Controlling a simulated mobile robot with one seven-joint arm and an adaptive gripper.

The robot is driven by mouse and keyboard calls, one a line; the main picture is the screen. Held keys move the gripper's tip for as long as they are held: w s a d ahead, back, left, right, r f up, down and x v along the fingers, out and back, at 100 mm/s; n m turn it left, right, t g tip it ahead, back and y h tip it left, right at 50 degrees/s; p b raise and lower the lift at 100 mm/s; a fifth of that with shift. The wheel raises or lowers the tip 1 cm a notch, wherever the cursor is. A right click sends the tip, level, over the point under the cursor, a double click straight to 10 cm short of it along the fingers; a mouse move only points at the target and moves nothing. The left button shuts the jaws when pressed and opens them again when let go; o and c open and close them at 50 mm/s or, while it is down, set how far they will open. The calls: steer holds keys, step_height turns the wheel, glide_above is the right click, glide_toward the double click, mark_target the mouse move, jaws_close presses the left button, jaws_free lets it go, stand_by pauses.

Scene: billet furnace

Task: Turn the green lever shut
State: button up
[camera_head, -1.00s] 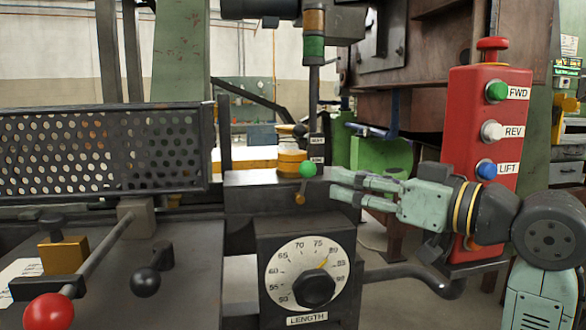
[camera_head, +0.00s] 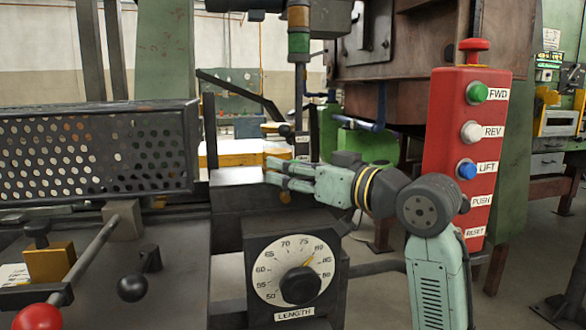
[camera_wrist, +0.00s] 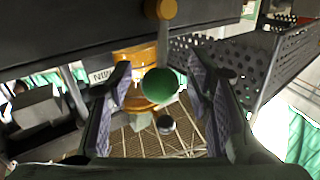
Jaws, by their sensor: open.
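The green lever's round green knob (camera_wrist: 164,88) shows in the wrist view, between the two fingers of my gripper (camera_wrist: 158,78). Its short stem runs up to an orange-brass pivot (camera_wrist: 160,9). The fingers stand apart, with a visible gap to the knob on each side. In the head view my gripper (camera_head: 270,172) is level at the front of the dark machine body, and the knob is hidden by it. The brass pivot (camera_head: 285,197) shows just below the fingers.
The LENGTH dial (camera_head: 295,270) is below my gripper. A red button box (camera_head: 440,140) stands to the right, behind my arm. A perforated guard (camera_head: 95,155) is at the left. A red-knobbed handle (camera_head: 38,317) and a black knob (camera_head: 132,289) are at lower left.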

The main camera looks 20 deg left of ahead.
jaws_close()
stand_by(0.5)
stand_by(0.3)
